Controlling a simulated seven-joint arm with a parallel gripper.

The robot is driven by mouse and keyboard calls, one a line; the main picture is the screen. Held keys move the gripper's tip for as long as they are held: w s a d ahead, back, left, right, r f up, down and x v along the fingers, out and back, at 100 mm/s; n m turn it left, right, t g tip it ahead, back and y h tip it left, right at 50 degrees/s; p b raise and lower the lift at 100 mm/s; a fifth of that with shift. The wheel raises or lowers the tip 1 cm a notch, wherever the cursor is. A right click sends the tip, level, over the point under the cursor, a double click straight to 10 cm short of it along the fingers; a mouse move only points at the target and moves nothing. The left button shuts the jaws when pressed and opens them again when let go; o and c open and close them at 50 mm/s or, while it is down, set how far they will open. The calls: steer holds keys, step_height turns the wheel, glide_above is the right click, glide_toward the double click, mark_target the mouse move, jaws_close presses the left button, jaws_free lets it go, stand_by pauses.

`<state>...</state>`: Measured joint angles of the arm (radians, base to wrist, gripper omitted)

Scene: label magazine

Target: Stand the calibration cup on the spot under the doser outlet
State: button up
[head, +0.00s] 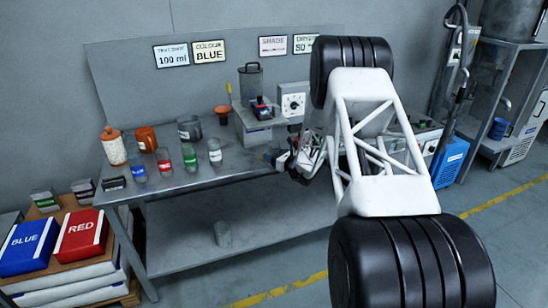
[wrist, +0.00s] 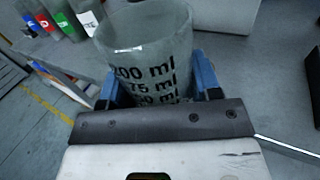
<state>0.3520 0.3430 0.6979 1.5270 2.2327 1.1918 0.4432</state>
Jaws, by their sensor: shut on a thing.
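The calibration cup (wrist: 150,45) is a clear, tapered cup with black volume marks, the top one ending in "00 ml". My gripper (wrist: 157,88) has its blue fingers shut on the cup's two sides, with the rim pointing away from the wrist. In the head view my gripper (head: 273,157) is at the bench's front right edge, and I cannot make out the cup there. The doser (head: 255,125) appears to be the grey unit at the back of the bench, with a cylindrical hopper (head: 250,82) on top. Its outlet and the spot below are not clear to me.
Bottles with blue, red, green and white labels (head: 215,152) stand left on the bench (head: 200,180). An orange mug (head: 146,139), a lidded jar (head: 114,147) and a dark glass jar (head: 189,128) are behind. A funnel (head: 222,112) stands beside the doser. The front middle of the bench is bare.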

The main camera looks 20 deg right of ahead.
steer(key=shift+w+f, duration=0.1)
steer(key=shift+w, duration=4.35)
steer(key=shift+f, duration=0.45)
steer(key=o, duration=1)
steer(key=shift+v, duration=3.85)
